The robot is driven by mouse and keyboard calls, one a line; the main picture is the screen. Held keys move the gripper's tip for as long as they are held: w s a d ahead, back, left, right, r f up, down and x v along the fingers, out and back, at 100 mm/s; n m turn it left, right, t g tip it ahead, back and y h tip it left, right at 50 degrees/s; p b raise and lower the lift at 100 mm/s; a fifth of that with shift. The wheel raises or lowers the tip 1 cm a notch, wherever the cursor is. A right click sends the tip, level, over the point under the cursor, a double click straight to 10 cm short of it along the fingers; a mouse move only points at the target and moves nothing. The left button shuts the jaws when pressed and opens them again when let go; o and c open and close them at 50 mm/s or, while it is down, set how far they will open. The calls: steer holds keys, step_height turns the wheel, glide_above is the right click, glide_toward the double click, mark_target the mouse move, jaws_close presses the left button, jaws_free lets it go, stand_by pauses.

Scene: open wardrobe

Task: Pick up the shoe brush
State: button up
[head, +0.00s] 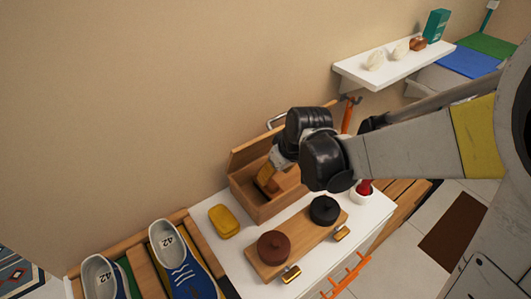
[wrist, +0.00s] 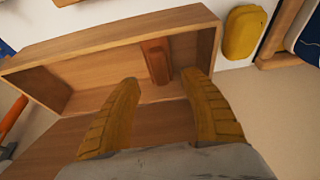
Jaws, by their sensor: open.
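What looks like the shoe brush (wrist: 157,60), a reddish-brown wooden block, is inside the open wooden box (wrist: 120,38) in the wrist view, against one wall. Its bristles cannot be made out. My gripper (wrist: 160,78) is open and empty, with its two yellow fingers at the box and the brush ahead of the gap between them. I cannot tell how far the fingertips are from the brush.
A yellow sponge-like block (head: 224,221) lies left of the box. In front, a wooden board (head: 300,245) carries a brown round tin (head: 274,247) and a black one (head: 324,210). Blue shoes (head: 180,262) are at lower left. A white shelf (head: 395,68) is at upper right.

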mark_target(268, 186)
steer(key=b+x, duration=0.1)
steer(key=x, duration=0.1)
steer(key=b+x, duration=0.1)
steer(key=x, duration=0.1)
steer(key=b+x, duration=0.1)
steer(key=x, duration=0.2)
steer(key=shift+w+a, duration=0.15)
steer(key=shift+w, duration=0.15)
steer(key=shift+r, duration=0.15)
steer(key=shift+s, duration=0.1)
steer(key=shift+c, duration=0.5)
jaws_close()
